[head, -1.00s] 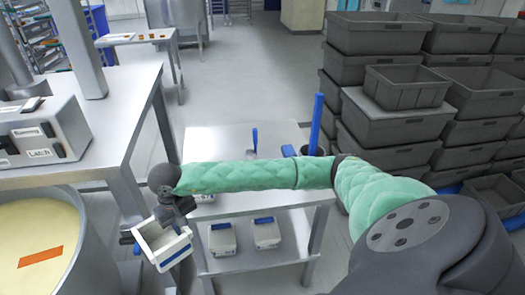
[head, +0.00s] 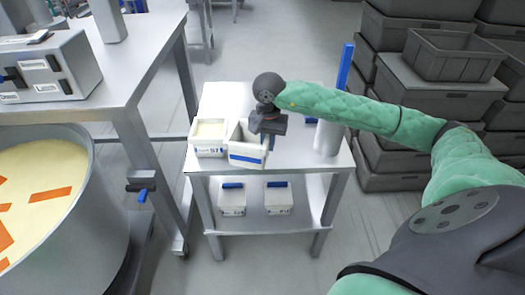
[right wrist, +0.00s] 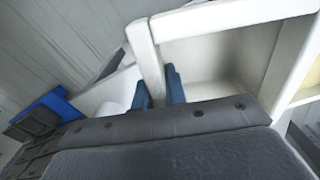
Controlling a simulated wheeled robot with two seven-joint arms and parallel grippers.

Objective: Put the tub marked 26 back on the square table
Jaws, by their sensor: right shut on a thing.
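A white, open, empty tub (head: 247,158) with a blue stripe on its front is at the front of the square table (head: 310,168). It also shows in the right wrist view (right wrist: 210,55). My right gripper (head: 262,132) is shut on the tub's wall, with one blue finger on each side of it in the right wrist view (right wrist: 157,88). I cannot tell whether the tub's base touches the tabletop. Its number is not readable. A second white tub (head: 209,151) with cream filling stands close on its left. My left gripper is not in view.
A white cylinder (head: 327,138) and an upright blue bar (head: 345,68) are at the table's right. A large vat (head: 95,225) stands at the left, grey crates (head: 440,100) at the right.

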